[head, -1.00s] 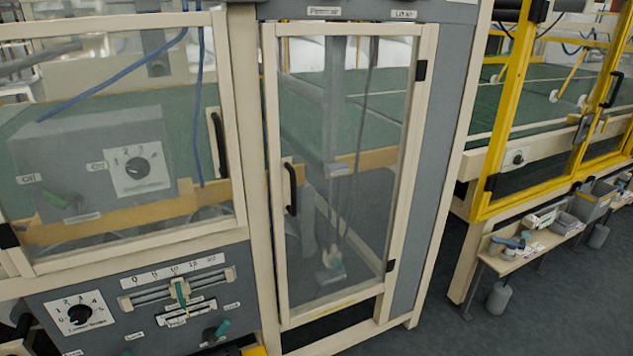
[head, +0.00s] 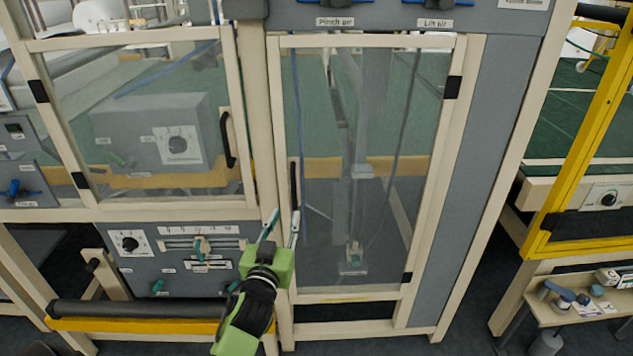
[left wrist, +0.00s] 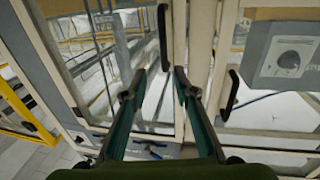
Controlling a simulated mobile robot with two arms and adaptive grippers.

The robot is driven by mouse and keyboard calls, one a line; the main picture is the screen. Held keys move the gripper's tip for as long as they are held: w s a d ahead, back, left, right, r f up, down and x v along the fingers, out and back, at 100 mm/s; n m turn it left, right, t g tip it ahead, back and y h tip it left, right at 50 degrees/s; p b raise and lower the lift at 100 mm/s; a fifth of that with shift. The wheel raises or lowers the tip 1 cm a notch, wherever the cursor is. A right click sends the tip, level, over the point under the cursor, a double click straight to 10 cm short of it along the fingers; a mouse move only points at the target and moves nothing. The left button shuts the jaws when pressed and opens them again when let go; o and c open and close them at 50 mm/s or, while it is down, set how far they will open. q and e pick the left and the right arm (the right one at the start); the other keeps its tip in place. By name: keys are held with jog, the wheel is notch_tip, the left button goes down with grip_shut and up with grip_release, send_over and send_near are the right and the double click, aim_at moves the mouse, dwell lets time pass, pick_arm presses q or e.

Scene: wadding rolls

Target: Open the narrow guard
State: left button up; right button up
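The narrow guard (head: 360,120) is a tall clear door in a cream frame and is shut. Its hinges are on its right edge. Its black upright handle (head: 294,184) is on the left edge. My left gripper (head: 285,216) is open and empty, just below the handle in the head view. In the left wrist view, the handle (left wrist: 163,38) lies just beyond the gap between the two fingertips (left wrist: 160,74). The fingers are apart, and I cannot tell whether they touch it. My right gripper is in neither view.
A wider clear guard (head: 170,190) with its own black handle (head: 228,140) is left of the narrow one. A control panel (head: 180,275) and a padded yellow bar (head: 140,324) are below it. A yellow-framed guard (head: 570,130) and a small shelf (head: 560,312) stand right.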

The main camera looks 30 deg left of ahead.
aim_at(293, 188)
pick_arm(q)
jog(key=x, duration=0.4)
jog(key=p+x, duration=0.1)
jog(key=x, duration=0.3)
jog(key=p+x, duration=0.1)
jog(key=x, duration=0.4)
jog(key=shift+s+a+r, duration=0.1)
jog(key=shift+s+a, duration=0.1)
jog(key=shift+a, duration=0.15)
jog(key=shift+w+a, duration=0.1)
jog(key=shift+w, duration=0.4)
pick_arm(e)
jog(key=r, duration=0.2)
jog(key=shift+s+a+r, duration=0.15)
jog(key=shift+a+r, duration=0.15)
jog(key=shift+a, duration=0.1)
pick_arm(q)
grip_shut()
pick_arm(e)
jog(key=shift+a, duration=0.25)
